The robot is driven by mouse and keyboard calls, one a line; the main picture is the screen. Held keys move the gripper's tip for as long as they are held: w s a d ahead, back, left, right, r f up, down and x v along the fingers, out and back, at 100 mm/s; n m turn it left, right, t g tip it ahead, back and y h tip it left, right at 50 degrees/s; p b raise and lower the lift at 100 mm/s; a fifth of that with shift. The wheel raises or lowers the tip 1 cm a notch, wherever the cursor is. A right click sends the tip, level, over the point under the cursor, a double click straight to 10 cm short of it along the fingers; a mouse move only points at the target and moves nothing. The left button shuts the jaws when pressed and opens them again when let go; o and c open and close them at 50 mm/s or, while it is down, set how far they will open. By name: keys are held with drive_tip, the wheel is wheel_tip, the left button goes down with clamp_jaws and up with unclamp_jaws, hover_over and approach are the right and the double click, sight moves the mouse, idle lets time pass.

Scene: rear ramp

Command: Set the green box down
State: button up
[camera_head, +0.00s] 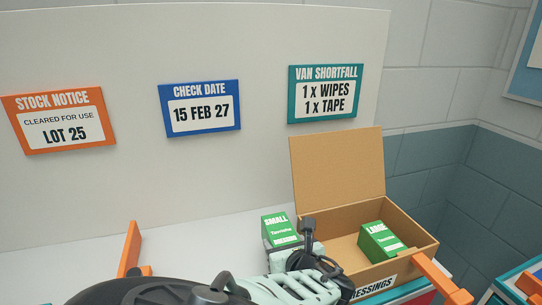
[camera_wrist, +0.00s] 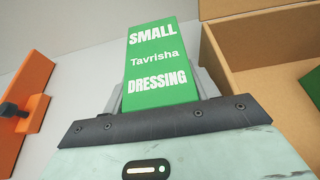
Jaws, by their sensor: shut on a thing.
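The green box (camera_head: 279,228), printed "SMALL Tavrisha DRESSING", is held upright in my gripper (camera_head: 283,245), just left of the open cardboard box. In the wrist view the green box (camera_wrist: 158,65) rises beyond the jaws, and its lower part is hidden. My gripper is shut on it. I cannot tell whether its base touches the white surface (camera_head: 205,250) below. A second green box (camera_head: 380,240), marked "LARGE", stands inside the cardboard box at the right.
The cardboard box (camera_head: 410,232) has its lid up and a front label ending in "RESSINGS"; its left part looks empty. An orange piece (camera_head: 130,248) stands at left, another (camera_head: 443,282) at right. A back panel (camera_head: 260,70) carries several signs.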

drive_tip(key=shift+f+p, duration=0.4)
drive_tip(key=shift+f, duration=2.2)
drive_tip(key=o, duration=0.7)
drive_tip(key=shift+f, duration=0.2)
drive_tip(key=shift+o, duration=0.7)
drive_tip(key=shift+r, duration=0.1)
